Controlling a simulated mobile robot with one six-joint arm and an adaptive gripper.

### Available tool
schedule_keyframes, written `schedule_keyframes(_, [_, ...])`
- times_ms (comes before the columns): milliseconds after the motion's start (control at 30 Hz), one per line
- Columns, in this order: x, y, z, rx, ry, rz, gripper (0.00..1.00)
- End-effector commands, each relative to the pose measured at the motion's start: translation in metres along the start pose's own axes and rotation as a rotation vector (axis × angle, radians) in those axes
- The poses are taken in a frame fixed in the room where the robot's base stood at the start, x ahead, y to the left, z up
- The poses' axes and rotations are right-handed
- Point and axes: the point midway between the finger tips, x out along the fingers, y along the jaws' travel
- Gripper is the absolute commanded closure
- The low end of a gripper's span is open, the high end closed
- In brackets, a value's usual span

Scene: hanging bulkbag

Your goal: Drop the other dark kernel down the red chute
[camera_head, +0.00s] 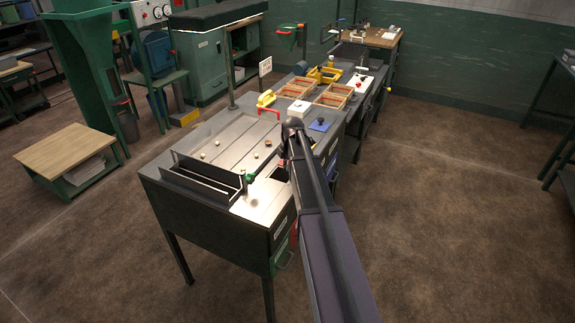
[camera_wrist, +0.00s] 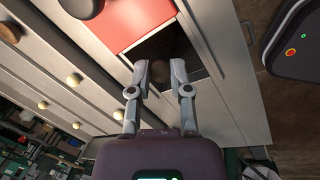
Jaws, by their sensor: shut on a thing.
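In the wrist view my gripper (camera_wrist: 160,72) is closed in on a dark brown thing between its fingertips, most likely a dark kernel, hard to tell from the dark behind it. The fingertips are over a square dark opening (camera_wrist: 186,48) with a red plate (camera_wrist: 135,22) along its far side. The opening also shows beside the bright metal top in the head view (camera_head: 281,174). My gripper's fingertips are hidden behind my arm in the head view.
The grey sorting tray (camera_head: 232,140) has several kernels and a red handle (camera_head: 266,109) at its back. A green knob (camera_head: 249,178) stands near the opening. Wooden boxes (camera_head: 333,97) and a blue pad (camera_head: 320,125) lie further along the bench.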

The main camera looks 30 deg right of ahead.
Motion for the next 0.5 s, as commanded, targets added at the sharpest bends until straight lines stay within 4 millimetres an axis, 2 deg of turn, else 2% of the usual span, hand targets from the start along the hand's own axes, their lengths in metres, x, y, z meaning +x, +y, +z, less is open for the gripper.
schedule_keyframes(333, [0.0011, -0.0004, 0.0005, 0.001, 0.0, 0.0, 0.87])
schedule_keyframes(400, [0.0011, -0.0005, 0.0006, 0.001, 0.0, 0.0, 0.59])
schedule_keyframes(500, [0.0011, -0.0005, 0.0007, 0.001, 0.0, 0.0, 0.34])
